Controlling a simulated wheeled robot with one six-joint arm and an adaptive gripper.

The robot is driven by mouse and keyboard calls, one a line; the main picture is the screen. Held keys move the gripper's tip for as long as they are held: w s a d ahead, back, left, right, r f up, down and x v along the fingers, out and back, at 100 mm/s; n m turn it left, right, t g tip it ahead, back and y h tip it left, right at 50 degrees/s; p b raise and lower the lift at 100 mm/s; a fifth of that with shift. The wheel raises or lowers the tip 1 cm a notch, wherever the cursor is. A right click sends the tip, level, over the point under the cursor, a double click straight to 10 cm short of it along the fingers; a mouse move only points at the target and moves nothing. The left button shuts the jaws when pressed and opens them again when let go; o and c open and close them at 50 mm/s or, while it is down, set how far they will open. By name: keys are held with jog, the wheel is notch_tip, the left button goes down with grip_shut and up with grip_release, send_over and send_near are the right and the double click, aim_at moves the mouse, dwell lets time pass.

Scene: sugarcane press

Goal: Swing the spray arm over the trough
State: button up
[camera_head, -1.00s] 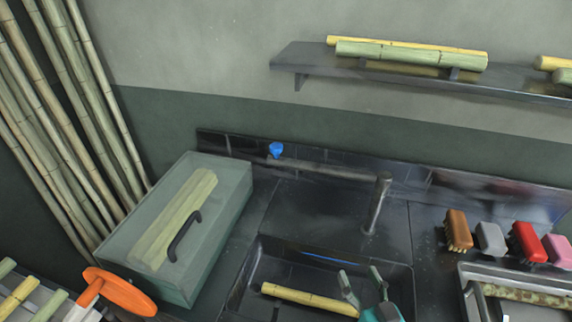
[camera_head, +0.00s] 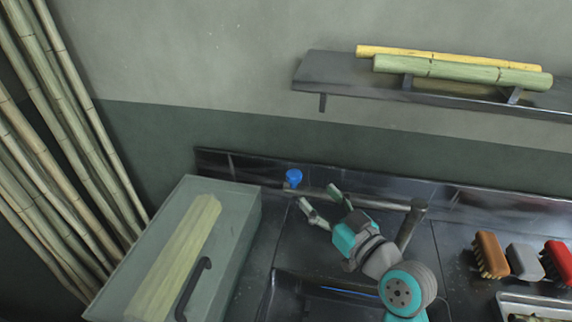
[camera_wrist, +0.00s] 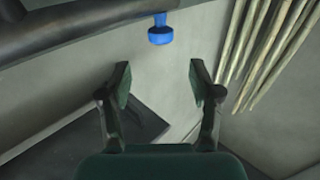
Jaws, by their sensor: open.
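The spray arm is a dark horizontal pipe (camera_head: 385,202) on an upright post (camera_head: 407,230) at the back of the counter. Its blue nozzle (camera_head: 293,178) is at the left end; the pipe (camera_wrist: 75,32) and nozzle (camera_wrist: 159,35) also cross the top of the wrist view. The pipe points left along the back wall, behind the trough (camera_head: 310,279), whose front is out of view. My gripper (camera_head: 318,195) is open and empty, close to the pipe near the nozzle end. In the wrist view, the nozzle is just beyond the gap between my fingertips (camera_wrist: 159,78). Contact cannot be told.
A lidded translucent box (camera_head: 238,235) with a dark handle stands at the left. Brown (camera_head: 490,254), grey (camera_head: 523,262) and red (camera_head: 558,260) brushes sit at the right. A shelf (camera_head: 345,95) holding cane is above. Cane poles (camera_head: 75,130) lean at the far left.

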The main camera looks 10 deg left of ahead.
aim_at(298, 178)
jog(key=x, duration=1)
jog(key=shift+a, duration=0.15)
grip_shut()
